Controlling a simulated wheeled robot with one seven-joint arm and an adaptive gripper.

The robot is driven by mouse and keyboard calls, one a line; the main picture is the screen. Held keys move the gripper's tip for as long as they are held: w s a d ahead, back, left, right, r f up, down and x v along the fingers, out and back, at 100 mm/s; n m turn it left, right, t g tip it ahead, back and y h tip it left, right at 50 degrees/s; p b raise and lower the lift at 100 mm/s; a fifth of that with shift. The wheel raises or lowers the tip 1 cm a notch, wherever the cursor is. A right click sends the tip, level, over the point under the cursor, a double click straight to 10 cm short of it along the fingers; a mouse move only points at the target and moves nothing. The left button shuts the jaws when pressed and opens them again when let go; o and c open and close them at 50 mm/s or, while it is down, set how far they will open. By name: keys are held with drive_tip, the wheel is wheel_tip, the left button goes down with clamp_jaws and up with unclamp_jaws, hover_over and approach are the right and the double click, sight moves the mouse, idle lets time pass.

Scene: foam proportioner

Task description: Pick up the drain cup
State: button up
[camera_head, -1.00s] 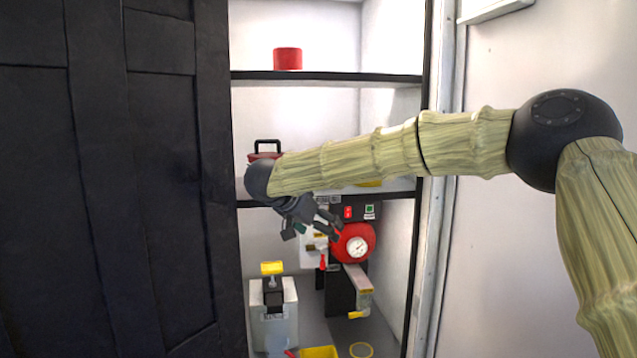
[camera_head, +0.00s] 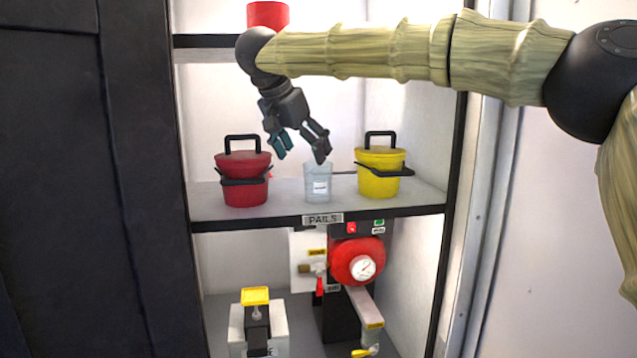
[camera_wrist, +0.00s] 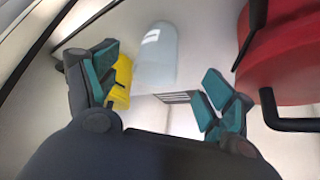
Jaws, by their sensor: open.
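The drain cup appears to be the clear, pale cup (camera_head: 318,184) with a small white label, standing upright on the middle shelf between two pails. It also shows in the wrist view (camera_wrist: 156,58), beyond and between my fingers. My gripper (camera_head: 299,153) is open and empty, above and slightly left of the cup in the head view. One fingertip overlaps the cup's rim in that view; I cannot tell whether it touches. In the wrist view my gripper (camera_wrist: 160,92) has its fingers spread wide, apart from the cup.
A red lidded pail (camera_head: 245,182) stands left of the cup, a yellow one (camera_head: 379,178) right. The shelf edge (camera_head: 390,211) carries a "PAILS" label. A red cylinder (camera_head: 267,15) sits on the shelf above. Below are a red gauge unit (camera_head: 350,255) and a grey box (camera_head: 279,322).

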sight(311, 168)
drive_tip(key=shift+s+d+f, duration=0.15)
drive_tip(key=shift+s+d, duration=0.05)
drive_tip(key=shift+s, duration=0.25)
drive_tip(key=w+f, duration=0.2)
drive_tip(key=w+f+p, duration=0.1)
drive_tip(key=f, duration=0.1)
drive_tip(key=shift+w+d, duration=0.25)
drive_tip(key=shift+d, duration=0.1)
drive_tip(key=shift+d+f, duration=0.1)
drive_tip(key=shift+d, duration=0.05)
drive_tip(key=shift+s+d+p, duration=0.15)
drive_tip(key=shift+s+p, duration=0.15)
drive_tip(key=shift+p, duration=0.05)
drive_tip(key=p+x, duration=0.1)
drive_tip(key=x, duration=0.3)
drive_tip(key=shift+w, duration=0.15)
drive_tip(key=shift+w+f, duration=0.1)
drive_tip(key=shift+f, duration=0.25)
